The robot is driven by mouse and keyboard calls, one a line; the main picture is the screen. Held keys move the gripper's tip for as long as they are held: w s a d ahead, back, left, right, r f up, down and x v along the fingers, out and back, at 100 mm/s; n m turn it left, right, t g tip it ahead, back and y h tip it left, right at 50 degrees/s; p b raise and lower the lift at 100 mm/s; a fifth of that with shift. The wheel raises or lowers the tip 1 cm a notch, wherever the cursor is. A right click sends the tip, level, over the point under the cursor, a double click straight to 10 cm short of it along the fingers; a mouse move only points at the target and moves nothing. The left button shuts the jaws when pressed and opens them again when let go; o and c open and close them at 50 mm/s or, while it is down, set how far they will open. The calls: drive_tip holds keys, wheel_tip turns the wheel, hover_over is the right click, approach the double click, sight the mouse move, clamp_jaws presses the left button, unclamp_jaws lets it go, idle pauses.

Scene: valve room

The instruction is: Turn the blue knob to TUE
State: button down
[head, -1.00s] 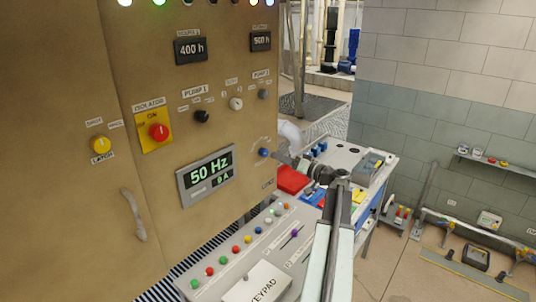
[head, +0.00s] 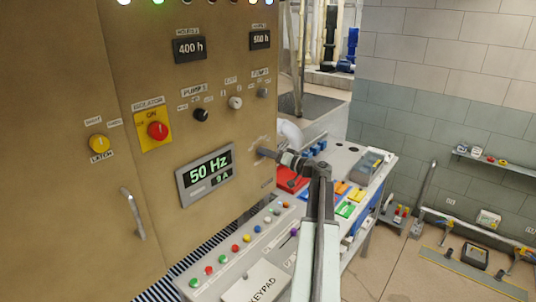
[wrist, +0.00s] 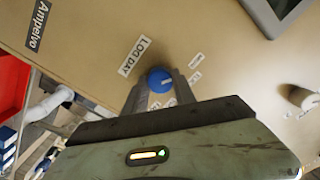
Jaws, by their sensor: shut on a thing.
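The blue knob (wrist: 158,80) sits on the tan panel under a LOG DAY label (wrist: 134,55) in the wrist view. A small pale mark shows on its face. Small day labels lie around it, partly covered by my fingers and too small to read, so I cannot tell which day it points to. My gripper (wrist: 160,87) is shut on the knob, one finger on each side. In the head view my gripper (head: 264,154) reaches the panel from the right and hides the knob.
The 50 Hz display (head: 206,173) is left of my gripper. A red bin (head: 290,180) and a table stand behind my arm.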

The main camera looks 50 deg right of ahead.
drive_tip(key=shift+m, duration=2.8)
drive_tip(key=c, duration=1)
unclamp_jaws()
drive_tip(key=s, duration=0.5)
drive_tip(key=s+d, duration=0.1)
drive_tip(key=s, duration=0.1)
drive_tip(key=shift+s+f+b, duration=0.1)
drive_tip(key=shift+s+b, duration=0.2)
drive_tip(key=shift+s, duration=0.1)
drive_tip(key=shift+a+f, duration=0.1)
drive_tip(key=shift+a, duration=0.05)
